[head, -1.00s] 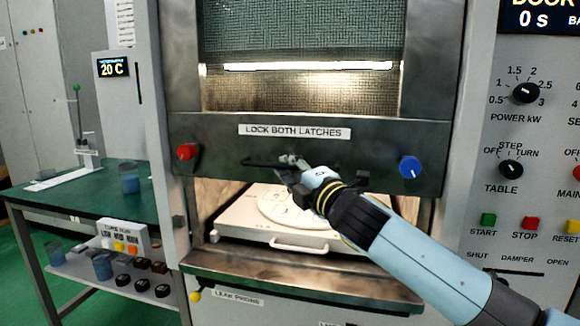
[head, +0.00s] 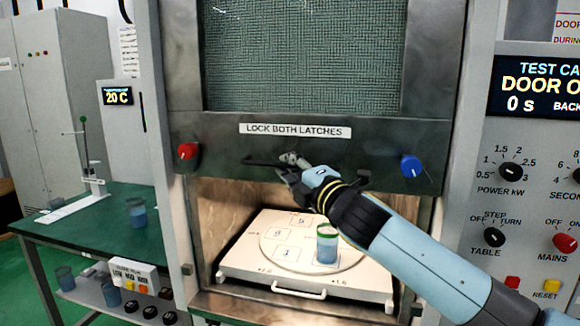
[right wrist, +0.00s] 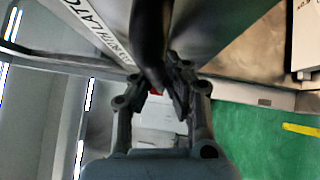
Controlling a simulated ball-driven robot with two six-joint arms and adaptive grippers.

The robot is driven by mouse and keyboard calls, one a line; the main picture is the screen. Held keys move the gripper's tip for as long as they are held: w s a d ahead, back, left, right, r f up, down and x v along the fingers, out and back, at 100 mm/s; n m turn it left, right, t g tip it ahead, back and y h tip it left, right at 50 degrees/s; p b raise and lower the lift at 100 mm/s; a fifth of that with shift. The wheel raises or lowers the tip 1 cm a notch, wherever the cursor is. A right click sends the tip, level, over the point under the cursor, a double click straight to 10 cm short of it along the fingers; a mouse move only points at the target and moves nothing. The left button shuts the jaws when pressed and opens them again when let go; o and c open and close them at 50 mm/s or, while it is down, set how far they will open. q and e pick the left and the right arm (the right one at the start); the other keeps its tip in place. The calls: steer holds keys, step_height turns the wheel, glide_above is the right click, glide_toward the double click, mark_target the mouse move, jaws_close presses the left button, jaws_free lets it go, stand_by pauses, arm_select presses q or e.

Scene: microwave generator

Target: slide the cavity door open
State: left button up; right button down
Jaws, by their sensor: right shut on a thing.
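The cavity door (head: 225,133) is a dark metal panel with a mesh window (head: 300,60) and a label reading "LOCK BOTH LATCHES". It is raised partway, with the lit cavity showing below its lower edge. My right gripper (head: 292,165) is shut on the black door handle (head: 262,162); the right wrist view also shows the handle (right wrist: 150,40) between the fingers (right wrist: 165,95). A red latch knob (head: 187,151) is at the door's left and a blue one (head: 410,166) at its right. My left gripper is not in view.
Inside the cavity, a white tray (head: 240,262) with a round numbered plate carries a blue cup (head: 327,245). A control panel (head: 530,150) stands at the right, its display partly reading "DOOR O". A green table (head: 100,215) is at the left.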

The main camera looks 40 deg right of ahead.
steer(key=c, duration=1.4)
jaws_free()
steer(key=s, duration=0.4)
steer(key=s+f, duration=0.1)
steer(key=s, duration=0.3)
steer(key=s+a, duration=0.1)
steer(key=s, duration=0.3)
steer(key=shift+f, duration=0.35)
steer(key=shift+w+d, duration=0.1)
